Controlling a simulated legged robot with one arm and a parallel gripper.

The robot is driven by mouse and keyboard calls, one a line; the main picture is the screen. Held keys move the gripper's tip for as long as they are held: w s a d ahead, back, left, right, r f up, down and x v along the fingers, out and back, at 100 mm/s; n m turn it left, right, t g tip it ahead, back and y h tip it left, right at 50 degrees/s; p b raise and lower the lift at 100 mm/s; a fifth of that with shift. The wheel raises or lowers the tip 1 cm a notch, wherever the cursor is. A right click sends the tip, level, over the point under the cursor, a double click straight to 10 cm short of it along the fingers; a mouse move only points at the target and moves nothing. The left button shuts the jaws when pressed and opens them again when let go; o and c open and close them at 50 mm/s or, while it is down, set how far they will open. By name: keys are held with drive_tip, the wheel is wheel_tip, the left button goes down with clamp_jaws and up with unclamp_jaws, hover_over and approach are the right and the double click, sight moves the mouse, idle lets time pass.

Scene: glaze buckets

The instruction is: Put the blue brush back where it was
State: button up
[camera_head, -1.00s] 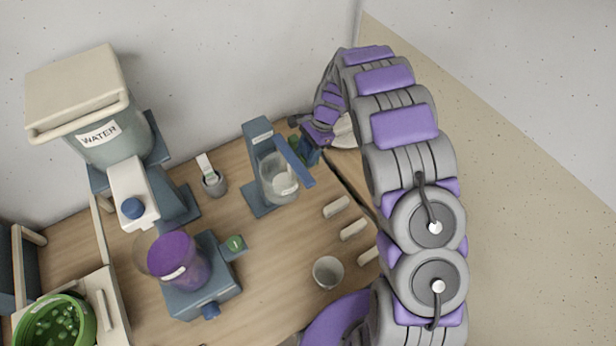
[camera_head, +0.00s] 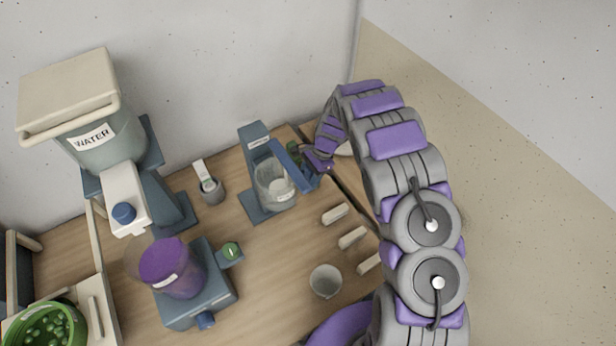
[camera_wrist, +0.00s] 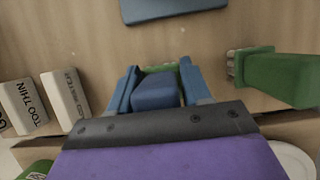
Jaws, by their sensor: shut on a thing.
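My gripper (camera_wrist: 158,78) is shut on the blue brush (camera_wrist: 155,94), a blue block between its two blue fingers in the wrist view. A strip of green shows just beyond the block; I cannot tell what it belongs to. The brush's bristles are hidden, and I cannot tell whether it touches the table. In the head view my gripper (camera_head: 316,164) is low at the table's far right edge, beside the blue stand, and the brush cannot be made out there. A green brush (camera_wrist: 280,80) with pale bristles lies to the right of my gripper in the wrist view.
The blue stand (camera_head: 258,143) holds a clear jar (camera_head: 274,187). White labelled blocks (camera_wrist: 64,98) stand left of my gripper in the wrist view. A small cup (camera_head: 326,281), a purple container (camera_head: 171,267) and a WATER dispenser (camera_head: 100,140) stand on the wooden table.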

drive_tip(key=o, duration=0.9)
drive_tip(key=shift+o, duration=1.3)
drive_tip(key=shift+a+f, duration=0.1)
drive_tip(key=shift+a, duration=0.2)
drive_tip(key=p+v, duration=0.2)
drive_tip(key=v, duration=1)
drive_tip(key=shift+d+r, duration=0.15)
drive_tip(key=shift+r, duration=0.1)
drive_tip(key=s+d+r+n+h, duration=0.15)
drive_tip(key=s+d+r, duration=0.25)
drive_tip(key=s+r, duration=0.5)
drive_tip(key=s+d+r+n+h, duration=0.1)
drive_tip(key=s+d+r+n, duration=0.3)
drive_tip(key=s+r, duration=0.5)
drive_tip(key=s+d+r+n, duration=0.1)
drive_tip(key=s+d+n, duration=0.1)
drive_tip(key=s, duration=1)
drive_tip(key=s+d+r+n+h, duration=0.1)
drive_tip(key=s+d+r+n, duration=0.1)
drive_tip(key=s, duration=1)
drive_tip(key=shift+d+r+n+t, duration=0.25)
drive_tip(key=shift+d+n+t, duration=0.2)
drive_tip(key=shift+n, duration=0.4)
